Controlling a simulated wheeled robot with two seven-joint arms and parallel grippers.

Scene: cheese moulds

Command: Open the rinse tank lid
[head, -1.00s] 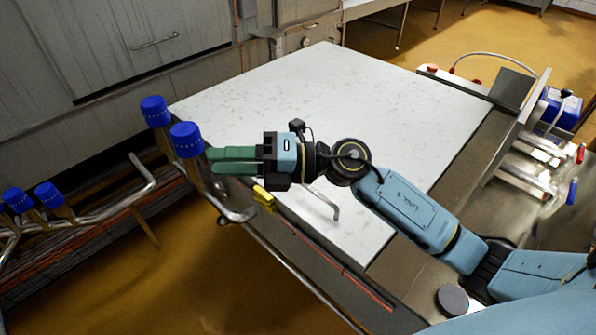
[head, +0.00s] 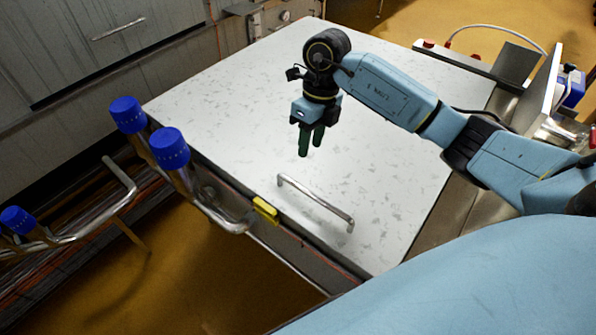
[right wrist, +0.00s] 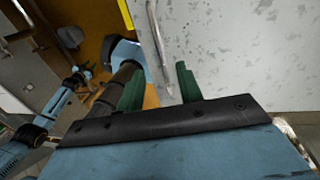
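The rinse tank lid (head: 225,110) is a large pale, speckled flat panel, lying level and closed in the head view. A metal bar handle (head: 315,203) stands near its front edge. My right gripper (head: 310,150) hangs above the lid, beyond the handle and apart from it, with its green fingers pointing down. In the right wrist view its two fingers (right wrist: 160,88) are spread with nothing held between them. The handle (right wrist: 157,40) shows there ahead of the gap between the fingers, beside the pale lid (right wrist: 230,45). My left gripper is not seen in the head view.
A yellow piece (head: 265,209) sits at the lid's front edge. Blue-capped posts (head: 170,148) and bent metal pipes (head: 110,205) stand at the front left. A metal frame with blue items (head: 572,88) is at the right. The lid's top is otherwise clear.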

